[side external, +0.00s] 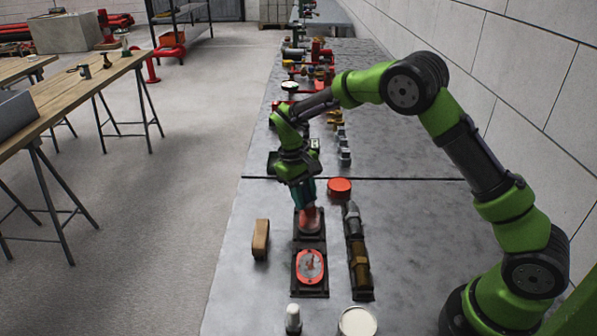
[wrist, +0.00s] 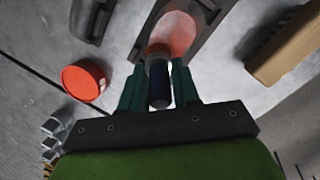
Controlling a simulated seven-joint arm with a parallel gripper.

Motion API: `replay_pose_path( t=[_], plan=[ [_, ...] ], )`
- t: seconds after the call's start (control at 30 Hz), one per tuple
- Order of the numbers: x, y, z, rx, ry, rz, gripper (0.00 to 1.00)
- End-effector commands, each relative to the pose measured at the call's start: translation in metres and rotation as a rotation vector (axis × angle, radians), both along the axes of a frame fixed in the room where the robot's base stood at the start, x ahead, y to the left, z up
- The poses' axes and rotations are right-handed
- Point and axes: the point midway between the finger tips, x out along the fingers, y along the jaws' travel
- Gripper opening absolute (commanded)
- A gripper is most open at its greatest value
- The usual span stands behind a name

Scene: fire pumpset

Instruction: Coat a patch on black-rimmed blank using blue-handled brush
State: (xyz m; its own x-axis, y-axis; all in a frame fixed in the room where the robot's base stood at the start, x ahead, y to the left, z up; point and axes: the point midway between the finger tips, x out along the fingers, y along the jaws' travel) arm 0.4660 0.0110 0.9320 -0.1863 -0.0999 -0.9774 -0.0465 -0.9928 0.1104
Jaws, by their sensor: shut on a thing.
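My gripper (side external: 306,200) points down over the nearer bench, its teal fingers shut on the blue handle of the brush (wrist: 159,84). The brush stands with its head toward the black-rimmed blank (side external: 296,226). In the wrist view this blank (wrist: 205,42) is a dark frame around a round face that looks pinkish red. The brush head is at or just above that face; I cannot tell whether the bristles touch it. A second, red-rimmed blank (side external: 298,262) lies just nearer the camera, with a pale face and a red smear.
A red round tin (side external: 339,186) stands right of the gripper and shows in the wrist view (wrist: 84,80). A wooden block (side external: 261,240) lies left of the blanks. A dark and brass tool (side external: 358,255) lies right. A white pot (side external: 357,322) and white-topped bottle (side external: 293,318) stand in front.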

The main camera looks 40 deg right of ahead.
Motion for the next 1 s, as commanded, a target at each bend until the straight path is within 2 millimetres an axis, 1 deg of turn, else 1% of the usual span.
replay_pose_path(
  t=[0.03, 0.7, 0.77, 0.8, 1.0],
  plan=[
    [-0.004, 0.005, 0.0, 0.002, 0.002, 0.003, 0.0],
    [-0.048, 0.047, 0.0, 0.001, 0.002, 0.002, 0.0],
    [-0.041, 0.051, 0.0, 0.001, 0.0, 0.001, 0.0],
    [-0.038, 0.046, 0.0, 0.001, 0.001, -0.002, 0.0],
    [-0.025, 0.032, 0.0, 0.001, 0.0, -0.002, 0.0]
  ],
)
